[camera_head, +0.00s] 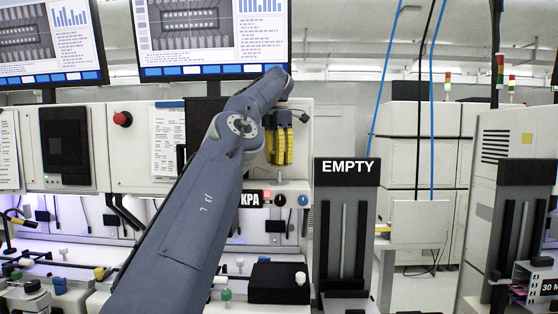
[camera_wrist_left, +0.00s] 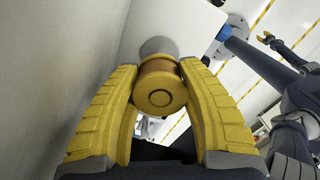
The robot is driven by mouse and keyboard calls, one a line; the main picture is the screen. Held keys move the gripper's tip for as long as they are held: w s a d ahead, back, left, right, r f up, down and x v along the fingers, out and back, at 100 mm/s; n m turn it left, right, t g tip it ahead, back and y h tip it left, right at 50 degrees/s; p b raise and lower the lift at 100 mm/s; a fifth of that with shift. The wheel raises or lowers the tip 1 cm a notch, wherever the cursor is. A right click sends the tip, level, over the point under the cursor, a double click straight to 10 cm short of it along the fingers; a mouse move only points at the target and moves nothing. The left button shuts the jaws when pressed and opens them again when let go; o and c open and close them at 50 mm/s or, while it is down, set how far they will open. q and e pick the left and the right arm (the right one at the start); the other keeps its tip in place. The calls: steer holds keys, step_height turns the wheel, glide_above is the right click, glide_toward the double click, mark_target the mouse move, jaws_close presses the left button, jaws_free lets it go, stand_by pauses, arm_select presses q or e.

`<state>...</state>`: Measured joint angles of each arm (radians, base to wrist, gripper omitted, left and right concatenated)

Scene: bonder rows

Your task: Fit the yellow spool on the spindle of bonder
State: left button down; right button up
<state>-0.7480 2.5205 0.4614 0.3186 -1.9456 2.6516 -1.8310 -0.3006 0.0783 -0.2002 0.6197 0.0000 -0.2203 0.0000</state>
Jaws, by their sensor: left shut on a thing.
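The yellow spool (camera_wrist_left: 160,92), with a copper-coloured winding behind its yellow end face, sits between the yellow fingers of my left gripper (camera_wrist_left: 159,70) in the left wrist view. The gripper is shut on it. A grey round part (camera_wrist_left: 158,47), perhaps the spindle, shows just behind the spool; I cannot tell whether they touch. In the head view my left gripper (camera_head: 280,160) points down in front of the pale bonder (camera_head: 300,118), and I cannot make out the spool there. A small dark forked end (camera_wrist_left: 266,38), seemingly my right gripper, shows far off; its opening is unclear.
A dark stand marked EMPTY (camera_head: 348,172) is right of the bonder. A black block (camera_head: 279,283) lies on the bench below. A red button (camera_head: 122,118) is on the panel at left, and monitors (camera_head: 212,38) hang above. A pale wall (camera_wrist_left: 60,60) is close to the left finger.

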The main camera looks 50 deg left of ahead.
mark_target(279, 173)
arm_select(q)
steer(key=shift+f, duration=0.1)
steer(key=shift+f, duration=1.4)
steer(key=shift+f, duration=1.2)
stand_by(1.1)
steer(key=c, duration=0.8)
jaws_free()
steer(key=shift+c, duration=0.2)
steer(key=shift+o, duration=0.2)
steer(key=shift+r, duration=0.15)
